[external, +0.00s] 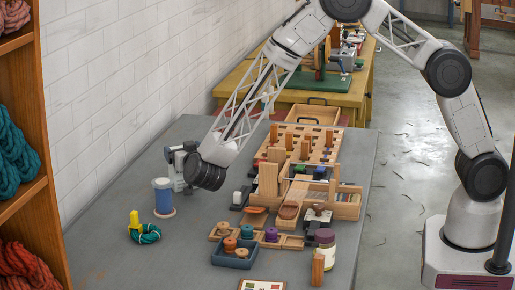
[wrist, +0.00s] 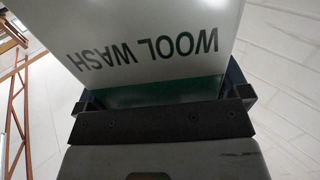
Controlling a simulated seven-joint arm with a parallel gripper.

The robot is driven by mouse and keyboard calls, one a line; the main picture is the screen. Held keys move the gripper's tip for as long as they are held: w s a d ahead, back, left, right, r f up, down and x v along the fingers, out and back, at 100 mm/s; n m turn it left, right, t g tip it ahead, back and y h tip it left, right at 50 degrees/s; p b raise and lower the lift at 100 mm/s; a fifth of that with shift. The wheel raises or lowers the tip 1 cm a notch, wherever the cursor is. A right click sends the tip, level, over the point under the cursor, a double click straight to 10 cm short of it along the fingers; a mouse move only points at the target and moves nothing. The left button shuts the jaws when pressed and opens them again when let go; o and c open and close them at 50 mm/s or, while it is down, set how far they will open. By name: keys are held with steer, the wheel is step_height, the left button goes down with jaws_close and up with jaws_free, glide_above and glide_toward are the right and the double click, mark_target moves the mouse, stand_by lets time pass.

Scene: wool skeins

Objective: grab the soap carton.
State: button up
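The soap carton (wrist: 150,45) fills the upper middle of the wrist view. It is white with a green band, and its lettering "WOOL WASH" reads upside down. My gripper (wrist: 165,98) has a dark finger at each side edge of the carton, very close to it. I cannot tell whether the fingers press on it. In the external view my gripper (external: 179,168) is at the table's left side, beside a blue and white cylinder. There I cannot clearly make out the carton from the gripper parts.
The blue and white cylinder (external: 163,199) stands on a pinkish disc close to my gripper. A green skein (external: 148,235) with a yellow piece lies to the left. Wooden trays and racks (external: 322,150) crowd the table's right. The table's front left (external: 165,268) is clear.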

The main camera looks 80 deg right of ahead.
steer(key=c, duration=1.2)
steer(key=shift+r, duration=0.15)
steer(key=shift+r, duration=4.9)
